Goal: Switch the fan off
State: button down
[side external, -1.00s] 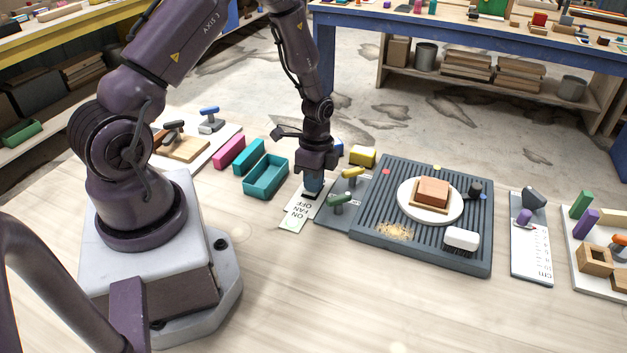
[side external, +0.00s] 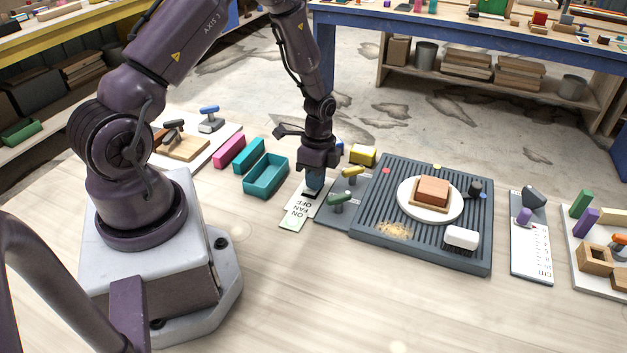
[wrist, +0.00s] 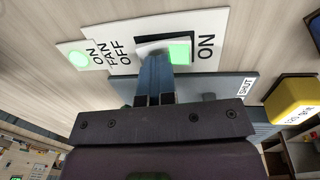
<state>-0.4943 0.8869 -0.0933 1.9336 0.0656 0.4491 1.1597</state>
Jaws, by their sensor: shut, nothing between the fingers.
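The fan switch panel is a pale plate (side external: 295,214) lettered "ON FAN OFF" on the table, below my gripper in the side view. In the wrist view the plate (wrist: 122,47) carries a round lit green lamp (wrist: 79,59) at its left end. A rocker switch (wrist: 180,51) with a green face sits at the plate's other end, near a further "ON" label. My gripper (side external: 314,187) is shut and empty, pointing down at the switch. Its blue fingertips (wrist: 155,65) are at the rocker and hide part of it; I cannot tell whether they press it.
A dark panel with green (side external: 340,199) and yellow handles stands close right of the gripper. Beyond it is a ribbed grey board (side external: 370,215) with a plate and brush. A teal tray (side external: 265,178) and a yellow block (side external: 362,155) are nearby. The front table is clear.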

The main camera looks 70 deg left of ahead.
jog(key=shift+w+a+r, duration=0.2)
jog(key=shift+w+a, duration=0.05)
jog(key=shift+a, duration=0.05)
notch_tip(320, 180, up, 14)
jog(key=w+a, duration=0.1)
jog(key=shift+f, duration=0.15)
jog(key=shift+w+a, duration=0.1)
dwell(0.3)
jog(key=shift+s+d, duration=0.45)
jog(key=shift+s, duration=0.2)
jog(key=f, duration=0.9)
jog(key=s+d+f, duration=0.1)
jog(key=f, duration=0.4)
jog(key=shift+s+d, duration=0.1)
